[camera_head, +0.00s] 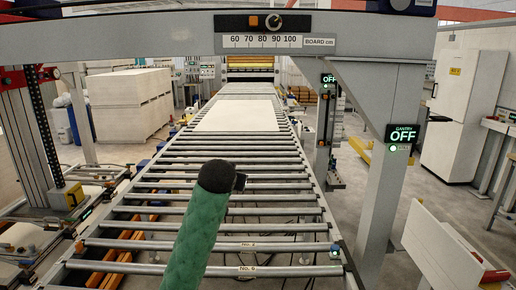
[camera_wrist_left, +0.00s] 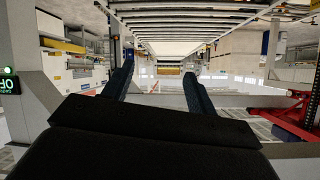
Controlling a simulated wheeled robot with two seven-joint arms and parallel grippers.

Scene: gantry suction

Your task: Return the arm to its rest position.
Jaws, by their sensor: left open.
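A green arm of mine with a rounded black end (camera_head: 218,177) rises from the bottom centre in the head view, over the roller conveyor (camera_head: 235,160). A small dark part shows at the right of its black end. I cannot make out gripper fingers there. In the left wrist view, my left gripper (camera_wrist_left: 160,82) is open, with its two dark fingers apart and nothing between them. That view is upside down, with the conveyor rollers (camera_wrist_left: 170,22) at the top. My right gripper is in neither view.
A grey gantry beam (camera_head: 160,42) with a "BOARD cm" dial (camera_head: 273,21) crosses above the conveyor. Its right post (camera_head: 385,180) carries a lit "GANTRY OFF" sign (camera_head: 402,138). A pale board (camera_head: 238,115) lies farther along the rollers. A pale stack (camera_head: 130,103) stands at the left, white cabinets (camera_head: 465,110) at the right.

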